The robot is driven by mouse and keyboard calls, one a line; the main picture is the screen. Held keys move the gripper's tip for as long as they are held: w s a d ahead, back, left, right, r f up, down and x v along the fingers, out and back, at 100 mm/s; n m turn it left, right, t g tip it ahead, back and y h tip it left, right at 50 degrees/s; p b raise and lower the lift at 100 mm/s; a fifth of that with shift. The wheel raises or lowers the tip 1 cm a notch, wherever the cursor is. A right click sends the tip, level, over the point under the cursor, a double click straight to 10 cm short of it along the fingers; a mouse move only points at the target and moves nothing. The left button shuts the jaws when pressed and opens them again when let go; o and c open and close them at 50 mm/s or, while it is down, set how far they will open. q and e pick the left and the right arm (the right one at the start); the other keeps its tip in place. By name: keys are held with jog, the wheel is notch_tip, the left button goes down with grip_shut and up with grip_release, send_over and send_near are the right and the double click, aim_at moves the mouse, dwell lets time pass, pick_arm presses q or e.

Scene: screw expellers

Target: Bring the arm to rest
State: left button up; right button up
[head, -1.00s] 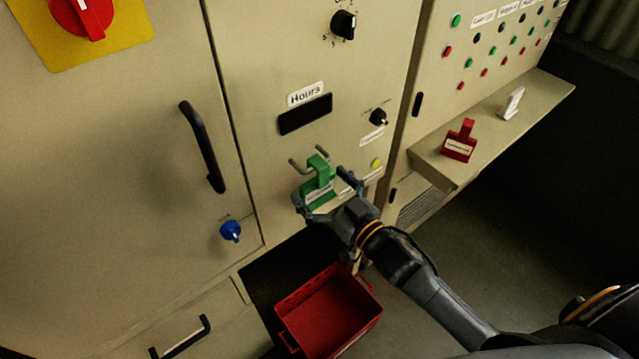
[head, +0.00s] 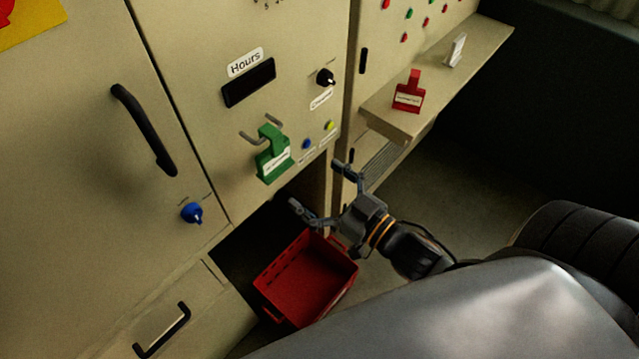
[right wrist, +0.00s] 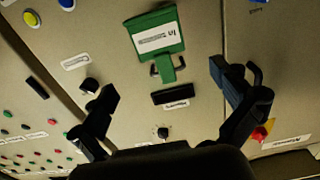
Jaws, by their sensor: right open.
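My right gripper (head: 318,190) is open and empty in the head view. It is below and to the right of the green tag (head: 273,158), apart from it. The green tag hangs at the hooks (head: 262,131) on the cabinet front. In the right wrist view the fingers of my right gripper (right wrist: 170,105) are spread wide, and the green tag (right wrist: 157,36) shows beyond them with clear space around it. My left gripper is not in view.
A red bin (head: 310,278) sits on the floor below the gripper. A shelf (head: 440,80) at the right carries a red tag (head: 409,93) and a white tag (head: 455,50). The cabinet has a black door handle (head: 146,130) and a blue knob (head: 192,213). Dark floor is clear at right.

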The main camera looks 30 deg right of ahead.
jog(key=shift+s+d, duration=0.2)
jog(key=shift+s, duration=0.25)
jog(key=s+d+f+m+g+h, duration=0.1)
jog(key=s+d+f+g+h, duration=0.1)
jog(key=f, duration=0.9)
jog(key=s+d+f+g+h, duration=0.1)
jog(key=d+f+g, duration=0.2)
jog(key=f, duration=0.9)
jog(key=s+d+f+m+g+h, duration=0.1)
jog(key=s+d+f+g+h, duration=0.1)
jog(key=f, duration=0.9)
jog(key=s+a+f+g, duration=0.1)
jog(key=s+f+g, duration=0.3)
jog(key=s+f, duration=0.6)
jog(key=s+a+f+g+h, duration=0.1)
jog(key=s+f+g, duration=0.4)
jog(key=s+f, duration=0.6)
jog(key=s, duration=0.5)
jog(key=shift+s+a+f, duration=0.2)
jog(key=shift+a+f, duration=0.05)
jog(key=shift+a, duration=0.15)
